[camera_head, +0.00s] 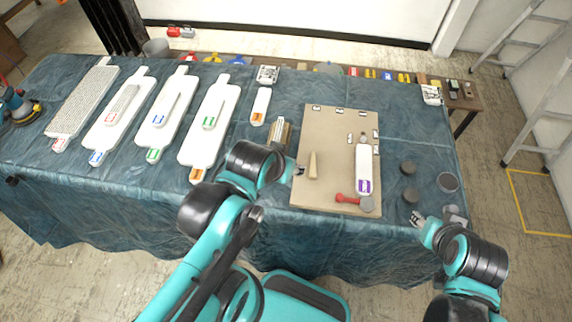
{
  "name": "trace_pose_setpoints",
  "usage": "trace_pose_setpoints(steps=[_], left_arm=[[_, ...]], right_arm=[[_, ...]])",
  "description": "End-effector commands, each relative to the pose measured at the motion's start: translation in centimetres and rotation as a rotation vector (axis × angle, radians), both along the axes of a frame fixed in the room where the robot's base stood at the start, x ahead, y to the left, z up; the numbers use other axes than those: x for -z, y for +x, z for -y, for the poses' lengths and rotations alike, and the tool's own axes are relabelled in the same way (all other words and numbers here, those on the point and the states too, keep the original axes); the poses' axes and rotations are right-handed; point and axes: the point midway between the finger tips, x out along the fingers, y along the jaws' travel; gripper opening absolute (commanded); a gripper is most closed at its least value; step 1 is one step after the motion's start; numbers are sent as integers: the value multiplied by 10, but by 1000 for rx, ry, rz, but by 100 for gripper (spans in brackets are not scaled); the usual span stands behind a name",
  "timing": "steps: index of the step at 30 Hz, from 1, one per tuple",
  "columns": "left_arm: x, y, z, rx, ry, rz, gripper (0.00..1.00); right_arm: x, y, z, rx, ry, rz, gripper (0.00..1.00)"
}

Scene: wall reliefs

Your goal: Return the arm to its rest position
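My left arm reaches up over the front of the cloth-covered table. Its gripper (298,170) is at the left side of the tan board (335,122), close beside a small upright wooden wedge (313,166). I cannot tell whether it touches the wedge, and its fingers are too small to read. My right gripper (418,221) is at the table's front right edge, right of the board and below the dark round discs (410,195). Nothing clearly shows in it, and its finger opening is unclear.
On the board are a white plate with a purple label (364,168) and a red tool (347,198). Several white panels (211,125) lie on the blue cloth (120,190) to the left. A ladder (535,100) leans at far right.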

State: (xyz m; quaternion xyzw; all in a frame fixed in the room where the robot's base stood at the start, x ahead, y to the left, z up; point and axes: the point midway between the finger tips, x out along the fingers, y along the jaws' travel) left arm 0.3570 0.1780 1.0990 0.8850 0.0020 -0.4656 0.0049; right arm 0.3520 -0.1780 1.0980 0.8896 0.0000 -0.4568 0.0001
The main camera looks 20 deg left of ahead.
Motion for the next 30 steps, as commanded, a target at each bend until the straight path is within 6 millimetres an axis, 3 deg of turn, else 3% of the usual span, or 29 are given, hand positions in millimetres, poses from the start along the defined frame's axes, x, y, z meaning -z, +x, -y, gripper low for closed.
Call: trace_pose_setpoints(steps=[12,16,22,30], left_arm=[[2,-5,-1,8,7,21,44],[18,-5,-1,8,7,21,44],[57,-5,-1,8,7,20,44],[55,-5,-1,8,7,20,44]], right_arm=[[1,0,0,0,0,0,40],[17,0,0,0,0,0,40],[56,0,0,0,0,0,40],[54,0,0,0,0,0,40]])
